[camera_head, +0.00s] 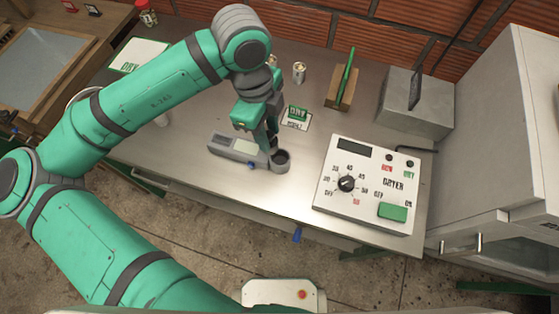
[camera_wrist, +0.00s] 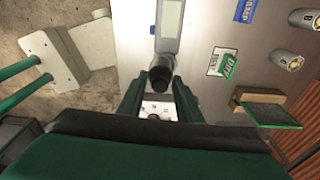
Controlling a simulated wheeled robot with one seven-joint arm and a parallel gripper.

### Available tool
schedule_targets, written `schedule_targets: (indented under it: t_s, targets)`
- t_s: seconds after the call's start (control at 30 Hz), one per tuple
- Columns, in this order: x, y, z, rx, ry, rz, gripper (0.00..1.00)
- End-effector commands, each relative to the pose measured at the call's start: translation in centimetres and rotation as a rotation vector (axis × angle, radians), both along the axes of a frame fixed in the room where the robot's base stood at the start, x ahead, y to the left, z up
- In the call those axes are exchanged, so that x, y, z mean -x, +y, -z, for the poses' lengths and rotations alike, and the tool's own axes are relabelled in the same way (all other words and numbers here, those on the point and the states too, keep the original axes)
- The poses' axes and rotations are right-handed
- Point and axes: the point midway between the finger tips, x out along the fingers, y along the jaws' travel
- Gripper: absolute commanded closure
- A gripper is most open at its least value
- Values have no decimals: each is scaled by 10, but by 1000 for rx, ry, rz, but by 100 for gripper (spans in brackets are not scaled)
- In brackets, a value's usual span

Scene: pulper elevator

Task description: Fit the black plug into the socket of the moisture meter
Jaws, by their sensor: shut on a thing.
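The moisture meter (camera_head: 233,147) is a grey flat device with a display, lying near the table's front edge. At its right end is a round grey cup with a dark opening (camera_head: 281,158), which I take as the socket. My gripper (camera_head: 270,145) points down just beside this cup. In the wrist view, the meter's display (camera_wrist: 171,18) is at the top, and a round black plug (camera_wrist: 160,78) sits between my fingertips (camera_wrist: 158,85), which are shut on it. The plug overlaps the cup end of the meter there. I cannot tell whether it touches the cup. In the head view my fingers hide the plug.
A white dryer control box (camera_head: 330,190) with a dial stands to the right. Behind are a small sign (camera_head: 297,117), a metal can (camera_head: 299,72), a wooden block with a green plate (camera_head: 342,92) and a grey box (camera_head: 415,105). The table left of the meter is mostly clear.

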Motion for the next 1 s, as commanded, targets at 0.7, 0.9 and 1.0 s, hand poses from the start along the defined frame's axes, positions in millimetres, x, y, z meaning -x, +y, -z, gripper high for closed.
schedule_targets:
  t_s: [0.7,0.9,1.0]
  targets:
    - [-5,-25,66,1,0,77,90]
    - [-4,-25,88,1,4,75,100]
    - [-4,-25,100,0,3,77,100]
